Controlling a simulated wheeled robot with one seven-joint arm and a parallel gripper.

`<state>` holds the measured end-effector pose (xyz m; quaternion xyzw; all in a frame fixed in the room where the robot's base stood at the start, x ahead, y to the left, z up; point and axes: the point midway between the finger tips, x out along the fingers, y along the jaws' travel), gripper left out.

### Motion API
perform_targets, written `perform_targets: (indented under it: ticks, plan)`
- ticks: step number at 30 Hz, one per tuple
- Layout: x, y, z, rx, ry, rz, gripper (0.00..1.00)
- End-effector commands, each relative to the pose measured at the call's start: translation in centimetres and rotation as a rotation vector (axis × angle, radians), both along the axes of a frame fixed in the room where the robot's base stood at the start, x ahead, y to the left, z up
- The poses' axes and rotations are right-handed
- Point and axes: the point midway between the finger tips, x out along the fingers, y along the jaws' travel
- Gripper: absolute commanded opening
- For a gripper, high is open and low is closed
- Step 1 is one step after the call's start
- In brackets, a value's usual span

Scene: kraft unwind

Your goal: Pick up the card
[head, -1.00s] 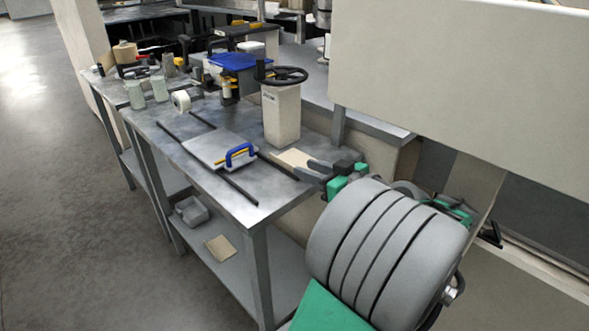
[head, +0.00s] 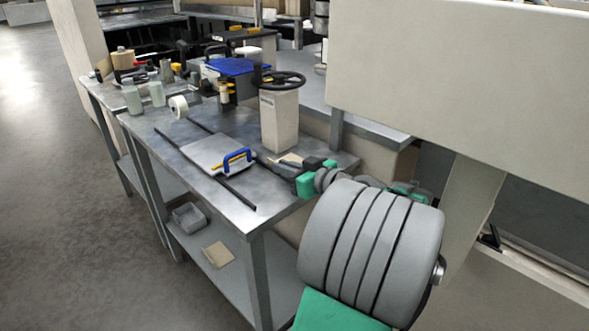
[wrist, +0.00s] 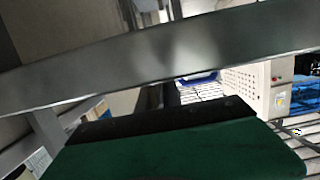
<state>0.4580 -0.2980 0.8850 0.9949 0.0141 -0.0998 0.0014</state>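The fingers look dark and small. Whether they touch the card, or how far apart they are, I cannot tell. The wrist view shows a broad green and black part of my own arm (wrist: 180,150) with a grey bar across it, and no card that I can make out.
A beige pedestal with a black handwheel (head: 280,115) stands close behind my gripper. A grey plate with a blue handle (head: 215,153) and dark rods lie to the left. A tan sheet (head: 218,255) and grey tray (head: 188,216) sit on the lower shelf.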

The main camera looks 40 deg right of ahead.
Motion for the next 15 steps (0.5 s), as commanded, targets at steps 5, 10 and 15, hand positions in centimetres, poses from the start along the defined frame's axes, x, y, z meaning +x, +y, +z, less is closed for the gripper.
perform_targets:
  ticks: [5, 10, 15]
  plan:
    - [-0.01, 0.0, 0.0, 0.0, 0.0, 0.0, 0.0]
    - [-0.01, 0.0, -0.01, 0.0, 0.0, 0.0, 0.0]
    - [-0.01, 0.0, -0.01, 0.0, 0.0, 0.0, 0.0]
